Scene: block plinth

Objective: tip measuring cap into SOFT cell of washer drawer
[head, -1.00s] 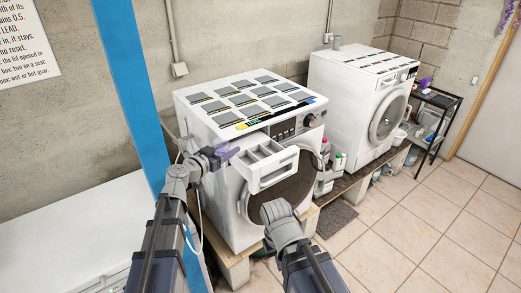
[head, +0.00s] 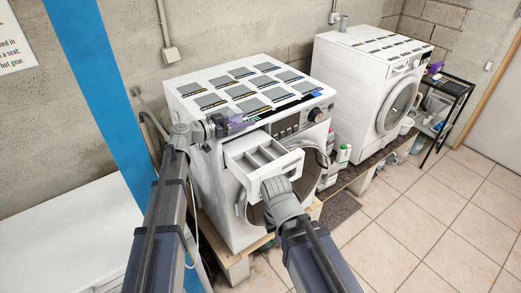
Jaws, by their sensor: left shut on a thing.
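The washer drawer (head: 296,162) is pulled out from the front of the left washing machine, its open cells facing up. My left gripper (head: 222,126) is shut on a translucent purple measuring cap (head: 238,123). In the picture the cap appears above the drawer's back left corner, by the machine's top front edge. I cannot read the cell labels or see what is in the cap. My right gripper (head: 274,185) is at the drawer's front face in the picture; its fingers are hidden, and I cannot tell whether it touches.
Several grey cards (head: 245,90) lie on top of the left machine (head: 185,98). A second white machine (head: 345,85) stands to the right, with bottles (head: 342,156) between them. A blue post (head: 100,110) stands at the left. A black shelf cart (head: 446,95) is far right.

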